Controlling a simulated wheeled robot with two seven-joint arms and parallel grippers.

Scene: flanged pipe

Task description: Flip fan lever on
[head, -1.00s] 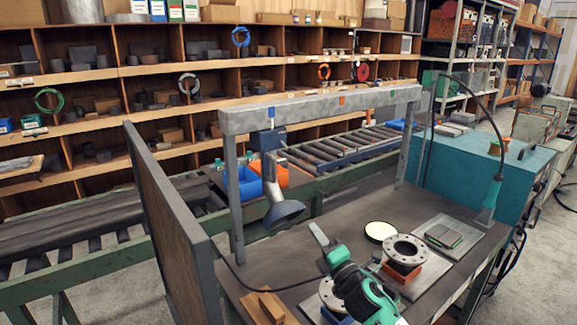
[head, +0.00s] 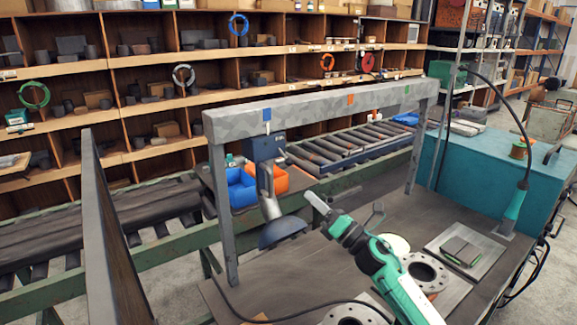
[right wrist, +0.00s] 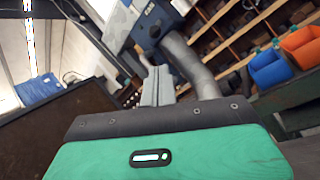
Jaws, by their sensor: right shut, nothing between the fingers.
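A blue fan box (head: 264,146) hangs under the left end of the grey overhead beam. A grey duct (head: 267,190) runs down from it to a dark hood (head: 282,232). The box also shows at the top of the right wrist view (right wrist: 150,22), with a small white label. I cannot clearly make out the lever. My right gripper (head: 314,201) is shut and empty, right of the duct and lower than the box. Its grey fingers (right wrist: 158,84) point up toward the box in the wrist view, apart from it. My left gripper is not in view.
The grey beam (head: 330,108) spans the dark bench (head: 300,268). Flanges (head: 426,270) and a metal plate (head: 466,250) lie on the bench at right. A dark upright panel (head: 115,240) stands at left. Blue and orange bins (head: 240,188) sit behind the duct.

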